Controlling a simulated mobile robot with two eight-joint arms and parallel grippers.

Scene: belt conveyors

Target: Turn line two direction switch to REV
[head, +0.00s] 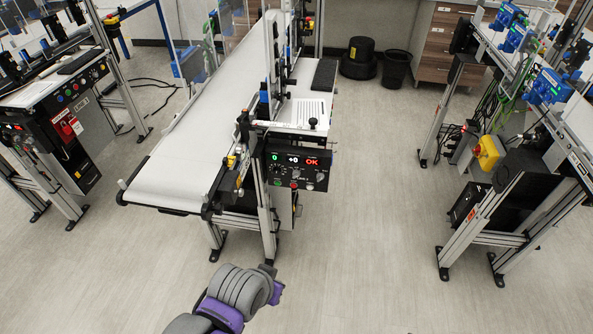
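A black control panel (298,170) hangs at the near end of the middle conveyor (177,168). Its displays read a green 0, a white +0 and a red OK. Small knobs and buttons, including a red one (294,185), sit below the displays. The labels are too small to read, so I cannot tell which control is the direction switch or its setting. My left arm, grey and purple, comes in from the bottom edge left of centre. Its gripper (268,271) is small, dark and below the panel, apart from it; its fingers are not clear. My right gripper is not in view.
Another conveyor station with a black button panel (80,95) stands at the left. A third station with a yellow-housed red button (488,151) stands at the right. A black bin (395,70) stands at the back. The floor right of the middle conveyor is clear.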

